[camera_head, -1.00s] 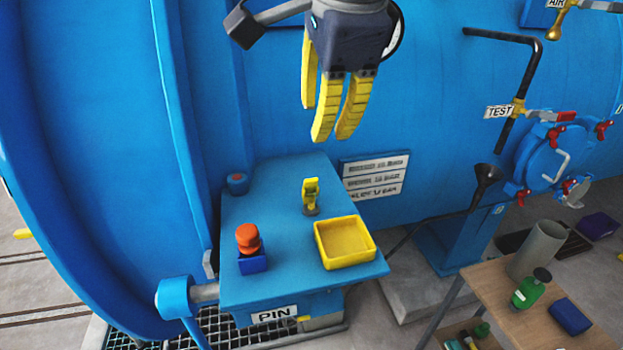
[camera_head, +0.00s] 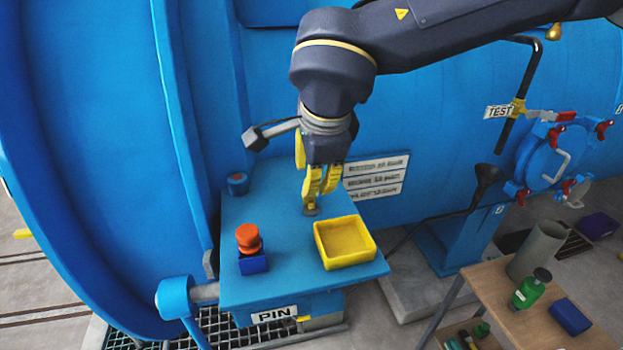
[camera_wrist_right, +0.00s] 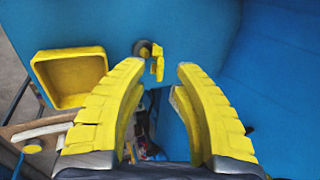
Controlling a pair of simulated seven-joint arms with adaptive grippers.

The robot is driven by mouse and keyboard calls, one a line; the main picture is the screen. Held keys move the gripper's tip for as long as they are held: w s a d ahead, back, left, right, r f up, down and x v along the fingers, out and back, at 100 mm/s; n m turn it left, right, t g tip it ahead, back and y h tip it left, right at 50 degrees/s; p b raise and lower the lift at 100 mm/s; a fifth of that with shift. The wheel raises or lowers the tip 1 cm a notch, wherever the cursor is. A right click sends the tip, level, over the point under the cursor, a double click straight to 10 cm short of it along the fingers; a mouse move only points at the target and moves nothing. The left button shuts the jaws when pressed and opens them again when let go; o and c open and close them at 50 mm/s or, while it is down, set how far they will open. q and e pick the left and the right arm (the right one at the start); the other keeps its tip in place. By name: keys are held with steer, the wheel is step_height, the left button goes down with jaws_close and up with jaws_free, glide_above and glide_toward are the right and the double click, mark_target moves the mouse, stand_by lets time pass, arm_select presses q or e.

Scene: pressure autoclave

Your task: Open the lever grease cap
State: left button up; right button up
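The lever grease cap is a small yellow lever on a round grey fitting (camera_head: 311,211) on the blue pedestal top. In the head view my right gripper (camera_head: 320,192) is right over it, and its yellow fingers hide most of the lever. In the right wrist view the yellow lever (camera_wrist_right: 158,66) shows at the fingertips, close to the left one, with the grey fitting (camera_wrist_right: 144,48) just beyond. My right gripper (camera_wrist_right: 160,70) is open in that view, with a clear gap between its fingers. I cannot tell whether a finger touches the lever. My left gripper is not in view.
On the pedestal top (camera_head: 285,265) are a yellow tray (camera_head: 345,245), an orange knob (camera_head: 248,237) on a blue block, and a blue round cap (camera_head: 238,183). The large blue vessel wall (camera_head: 110,120) stands behind. A wooden table (camera_head: 500,290) is at right.

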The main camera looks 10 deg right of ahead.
steer(key=shift+x, duration=1.1)
steer(key=shift+o, duration=0.2)
jaws_close()
